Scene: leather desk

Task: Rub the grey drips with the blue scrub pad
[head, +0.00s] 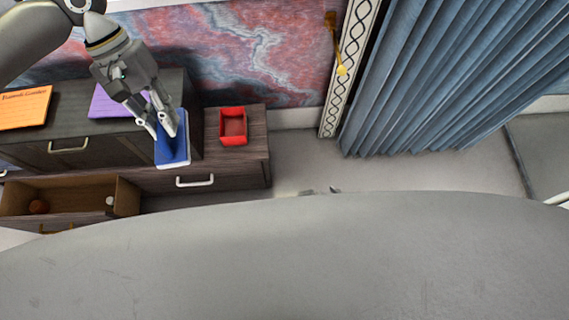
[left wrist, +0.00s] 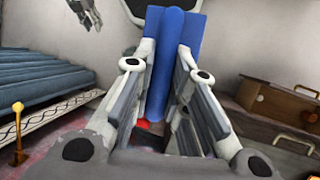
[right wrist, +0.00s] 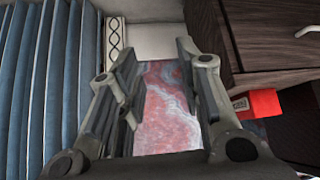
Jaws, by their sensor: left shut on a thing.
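My left gripper (head: 160,128) is shut on the blue scrub pad (head: 171,152), a flat blue piece with a pale edge, held near the front right corner of the dark cabinet. In the left wrist view the scrub pad (left wrist: 187,28) shows a rounded blue bar between the fingers and a flat blue face behind. I cannot tell whether the pad touches the cabinet. My right gripper (right wrist: 155,65) is open and empty, its fingers wide apart; in the head view only small tips may show behind the large grey shape. I cannot make out any grey drips.
On the dark cabinet (head: 92,128) lie an orange sheet (head: 25,107) and a purple sheet (head: 110,103). A red open box (head: 233,126) stands right of it on a lower wooden unit (head: 257,148). An open drawer (head: 75,190) juts out below. Blue curtains (head: 450,70) hang at right.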

